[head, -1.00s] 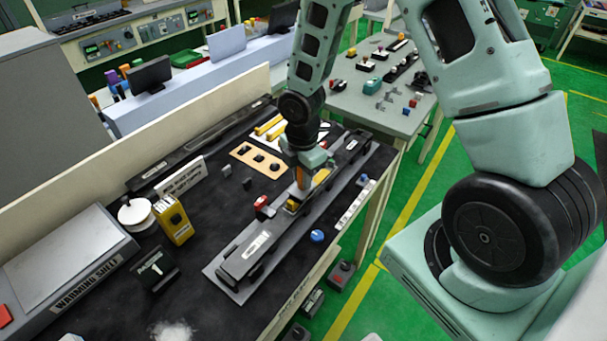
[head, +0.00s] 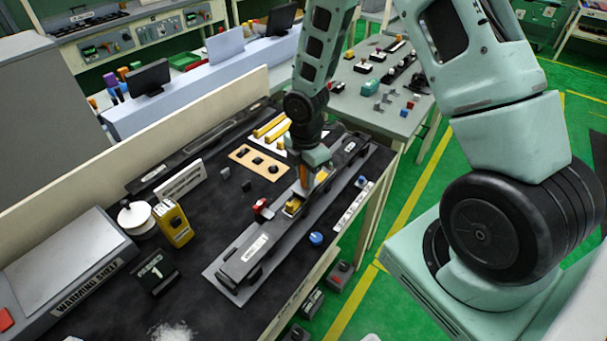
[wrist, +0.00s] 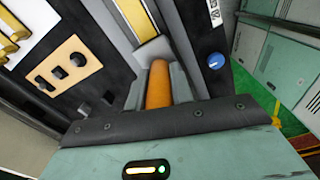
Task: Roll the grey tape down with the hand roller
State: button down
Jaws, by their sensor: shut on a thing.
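My gripper (head: 314,172) is over the long grey fixture (head: 228,275) on the black bench. It is shut on an orange handle (wrist: 158,84), which I take to be the hand roller's. In the wrist view the handle lies between the two fingers. A pale block (wrist: 153,50) is just beyond the handle's end, and a yellow strip (wrist: 134,17) runs on from there. Whether the roller's wheel touches the tape is hidden. I cannot clearly tell the grey tape from the grey fixture. A small black display (head: 153,273) reads "PRESSES 1".
A red part (head: 262,207) stands beside the fixture. A blue knob (head: 316,238) is at its front side, also in the wrist view (wrist: 216,60). A tan plate with black knobs (head: 259,161), a yellow box (head: 175,224) and a white spool (head: 136,215) stand behind.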

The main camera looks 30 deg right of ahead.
jog(key=shift+w+d+f+p, duration=0.1)
jog(key=shift+w+d+p, duration=0.4)
jog(key=shift+d, duration=0.6)
jog(key=shift+w+d+p, duration=0.25)
jog(key=shift+d+p, duration=0.3)
jog(key=shift+d, duration=0.55)
jog(key=shift+w+d+f+p, duration=0.1)
jog(key=shift+w+d+p, duration=0.4)
jog(key=shift+d, duration=0.6)
jog(key=shift+s, duration=0.1)
jog(key=shift+r, duration=0.15)
notch_tip(320, 180, up, 8)
jog(key=p, duration=0.7)
jog(key=shift+d, duration=0.1)
